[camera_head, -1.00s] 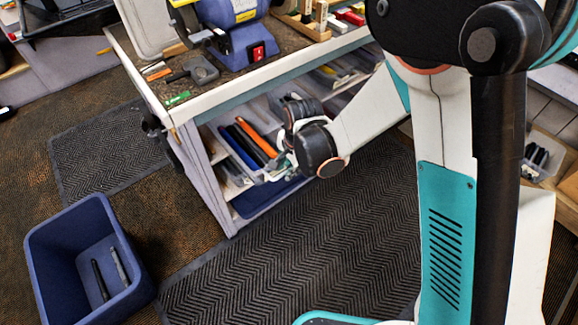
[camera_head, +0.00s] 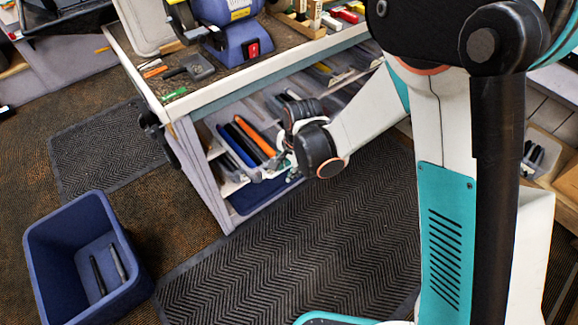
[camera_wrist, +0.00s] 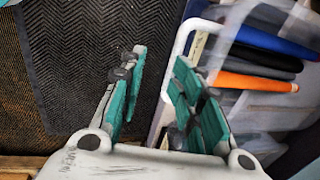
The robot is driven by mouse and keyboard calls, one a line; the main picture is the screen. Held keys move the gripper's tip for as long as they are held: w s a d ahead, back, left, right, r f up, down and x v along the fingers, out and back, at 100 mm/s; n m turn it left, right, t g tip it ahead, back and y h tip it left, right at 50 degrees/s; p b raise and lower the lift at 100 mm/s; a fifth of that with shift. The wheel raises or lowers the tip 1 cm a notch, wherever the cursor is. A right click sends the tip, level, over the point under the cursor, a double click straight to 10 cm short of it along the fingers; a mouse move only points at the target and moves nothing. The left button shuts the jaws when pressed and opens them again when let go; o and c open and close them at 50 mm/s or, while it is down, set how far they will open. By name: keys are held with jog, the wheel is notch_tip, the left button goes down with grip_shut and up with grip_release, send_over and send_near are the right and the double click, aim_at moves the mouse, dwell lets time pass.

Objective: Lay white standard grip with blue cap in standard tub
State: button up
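My gripper (camera_head: 289,168) is at the open front of the workbench shelf. In the wrist view my gripper (camera_wrist: 161,60) is open, with nothing between its teal-padded fingers. Several grips lie on the shelf to the right of the fingers: a blue grip (camera_wrist: 268,43), a black grip (camera_wrist: 265,58) and an orange grip (camera_wrist: 254,82). The orange grip also shows in the head view (camera_head: 255,137). I cannot make out a white grip with a blue cap. A blue tub (camera_head: 45,235) on the floor at left holds two dark grips (camera_head: 118,263); no label is readable.
The workbench (camera_head: 205,108) stands over the shelf, with a blue grinder (camera_head: 234,42) on top. A dark blue tray (camera_head: 262,193) sits low under the shelf.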

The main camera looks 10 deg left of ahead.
notch_tip(320, 180, up, 16)
jog(key=s+d+p, duration=0.2)
jog(key=p, duration=0.7)
jog(key=shift+d+f+p, duration=0.15)
jog(key=shift+d+p, duration=0.05)
jog(key=shift+p, duration=0.2)
dwell(0.8)
dwell(0.6)
notch_tip(320, 180, up, 7)
jog(key=s+d, duration=0.1)
dwell(0.4)
jog(key=shift+s, duration=0.1)
jog(key=w+a+f+b, duration=0.1)
jog(key=f+b, duration=0.2)
jog(key=f, duration=0.4)
jog(key=w+a+f+b, duration=0.1)
jog(key=a+f+b, duration=0.1)
jog(key=f, duration=0.6)
jog(key=w+a+f+b, duration=0.1)
jog(key=f+b, duration=0.3)
jog(key=f, duration=0.3)
jog(key=shift+w+a+f+b, duration=0.35)
jog(key=shift+b, duration=0.05)
